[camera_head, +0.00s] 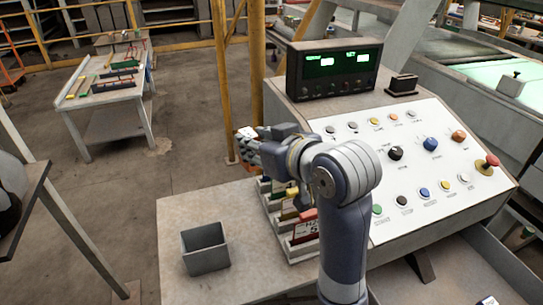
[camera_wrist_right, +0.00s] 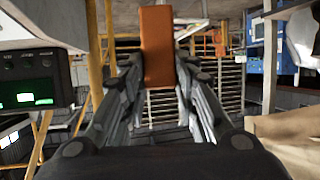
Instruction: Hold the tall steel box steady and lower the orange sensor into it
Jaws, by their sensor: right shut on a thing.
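The steel box (camera_head: 205,248) is a grey, open-topped box standing upright on the table at the lower left. My right gripper (camera_head: 246,146) reaches left above the table, higher than the box and behind it to the right. In the wrist view the right gripper's fingers (camera_wrist_right: 158,85) are shut on the orange sensor (camera_wrist_right: 158,45), a long orange block between the fingertips. Nothing touches the box. My left gripper is not in view.
A rack (camera_head: 291,238) with several coloured items stands right of the box, below my right arm. A sloped control panel (camera_head: 410,165) with buttons and a black display unit (camera_head: 333,70) is at the right. The tabletop (camera_head: 180,212) around the box is bare. A yellow post (camera_head: 222,90) stands behind the table.

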